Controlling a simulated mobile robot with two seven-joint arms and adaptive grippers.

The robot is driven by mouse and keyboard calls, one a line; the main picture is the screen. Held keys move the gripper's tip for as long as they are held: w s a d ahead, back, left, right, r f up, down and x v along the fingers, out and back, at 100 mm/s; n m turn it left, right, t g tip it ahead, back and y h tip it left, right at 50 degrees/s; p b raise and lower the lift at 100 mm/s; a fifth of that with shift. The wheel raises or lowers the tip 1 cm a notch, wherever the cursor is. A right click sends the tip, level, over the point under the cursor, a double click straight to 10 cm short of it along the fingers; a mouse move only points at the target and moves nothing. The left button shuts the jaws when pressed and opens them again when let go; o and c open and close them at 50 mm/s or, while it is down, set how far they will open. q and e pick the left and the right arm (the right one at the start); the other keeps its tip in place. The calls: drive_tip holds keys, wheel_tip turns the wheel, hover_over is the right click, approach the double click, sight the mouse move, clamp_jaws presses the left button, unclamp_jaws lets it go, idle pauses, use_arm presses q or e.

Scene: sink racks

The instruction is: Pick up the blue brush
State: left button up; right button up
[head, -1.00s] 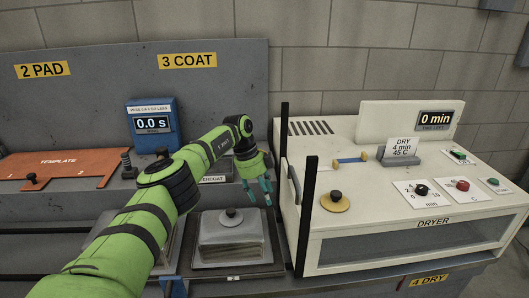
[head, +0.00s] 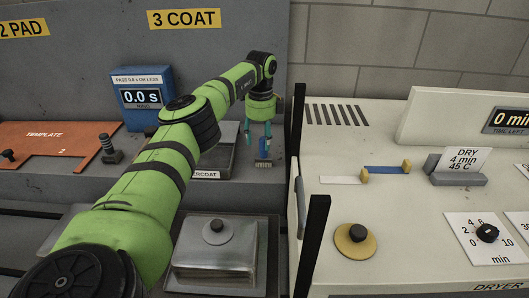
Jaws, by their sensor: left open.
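A small blue brush (head: 263,147) stands upright at the back of the bench under the "3 COAT" sign, its pale bristles downward. My left gripper (head: 258,131) points down at it from above, with its teal fingers open. The fingertips are level with the upper part of the brush's handle and partly hide it. I cannot tell whether either finger touches it. My right gripper is not in view.
A cream dryer (head: 390,230) with dark upright posts stands close to the right. A lidded metal box (head: 215,262) sits in front.

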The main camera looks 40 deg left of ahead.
sight(264, 148)
use_arm(q)
drive_tip(key=f, duration=0.1)
drive_tip(key=f+p, duration=0.1)
drive_tip(key=f, duration=0.2)
drive_tip(key=shift+w+d, duration=0.2)
drive_tip(key=shift+w, duration=0.05)
drive_tip(key=shift+f, duration=0.25)
clamp_jaws()
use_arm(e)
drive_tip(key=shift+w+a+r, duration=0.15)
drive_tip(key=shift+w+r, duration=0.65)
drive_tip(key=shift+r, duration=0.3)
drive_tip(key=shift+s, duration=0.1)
use_arm(q)
drive_tip(key=shift+r, duration=0.1)
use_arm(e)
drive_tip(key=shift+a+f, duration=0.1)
